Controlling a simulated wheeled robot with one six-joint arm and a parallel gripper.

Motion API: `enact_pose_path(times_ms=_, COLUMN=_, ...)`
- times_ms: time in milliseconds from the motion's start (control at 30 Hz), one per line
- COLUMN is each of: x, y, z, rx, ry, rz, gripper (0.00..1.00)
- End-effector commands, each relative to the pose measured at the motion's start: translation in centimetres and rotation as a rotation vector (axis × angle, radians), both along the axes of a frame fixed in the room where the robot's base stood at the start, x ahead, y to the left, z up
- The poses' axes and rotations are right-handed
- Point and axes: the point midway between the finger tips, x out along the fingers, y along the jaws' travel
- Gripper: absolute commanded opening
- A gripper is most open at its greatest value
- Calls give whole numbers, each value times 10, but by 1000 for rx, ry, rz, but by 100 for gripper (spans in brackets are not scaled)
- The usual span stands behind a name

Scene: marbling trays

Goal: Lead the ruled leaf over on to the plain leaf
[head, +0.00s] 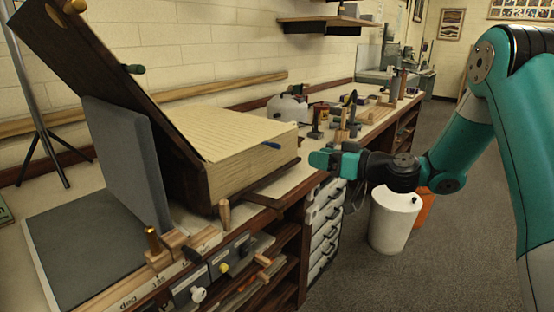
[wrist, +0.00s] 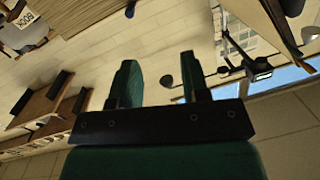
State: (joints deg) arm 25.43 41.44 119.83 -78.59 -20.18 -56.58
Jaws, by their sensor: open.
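The ruled leaf (head: 222,130), cream with faint lines, lies on top of a thick pale block of leaves in a dark wooden holder on the bench. A small blue tab (head: 271,145) sticks out at the block's right side. I cannot make out a separate plain leaf. My gripper (head: 332,158) is to the right of the block, apart from it, near the bench's front edge. In the wrist view my two green fingers (wrist: 160,62) are spread with nothing between them. Neither leaf can be made out clearly there.
A dark wooden board (head: 100,75) leans up at the block's left, with an upright grey panel (head: 128,160) beside it. A flat grey slab (head: 85,245) lies at front left. Tools (head: 340,118) stand behind my gripper. A white bin (head: 394,222) stands on the floor.

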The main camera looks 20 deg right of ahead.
Motion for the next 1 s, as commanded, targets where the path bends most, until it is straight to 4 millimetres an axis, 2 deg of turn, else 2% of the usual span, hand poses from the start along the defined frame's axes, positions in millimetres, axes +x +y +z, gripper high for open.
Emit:
enact_pose_path(times_ms=33, x=4, y=-11, z=-13, rx=12, ry=-14, rz=-29, gripper=42)
enact_pose_path(times_ms=133, x=9, y=-25, z=-20, rx=24, ry=-40, rz=-72, gripper=42)
enact_pose_path(times_ms=333, x=15, y=-33, z=-24, rx=32, ry=-59, rz=-101, gripper=42)
enact_pose_path(times_ms=1000, x=71, y=9, z=-22, rx=30, ry=-59, rz=-98, gripper=42)
